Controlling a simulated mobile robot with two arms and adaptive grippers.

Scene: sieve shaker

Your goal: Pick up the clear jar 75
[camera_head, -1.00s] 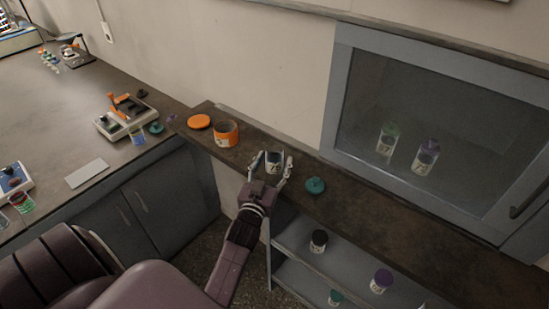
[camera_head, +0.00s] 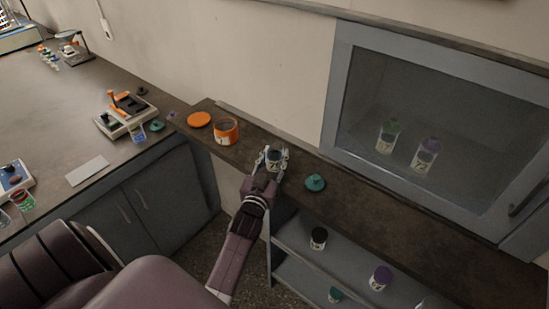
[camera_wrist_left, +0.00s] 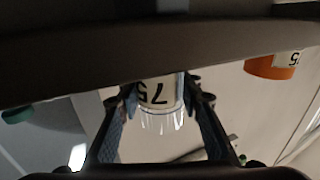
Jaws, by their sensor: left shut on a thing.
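The clear jar 75 (camera_head: 275,156) stands on the narrow dark shelf top, right of the orange jar. It also shows in the left wrist view (camera_wrist_left: 160,92), where its pale label reads 75 upside down. My left gripper (camera_head: 273,158) is shut on the jar, with one finger on each side of it; the fingers show in the wrist view (camera_wrist_left: 162,104). The jar's lower part is partly hidden by the gripper in the head view. My right gripper is not in view.
An orange jar (camera_head: 225,131) and its orange lid (camera_head: 199,120) stand left of the gripper. A teal lid (camera_head: 315,183) lies close to the right. A glass-fronted cabinet (camera_head: 337,100) stands behind right. Several jars, one black-lidded (camera_head: 319,238), sit on lower shelves.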

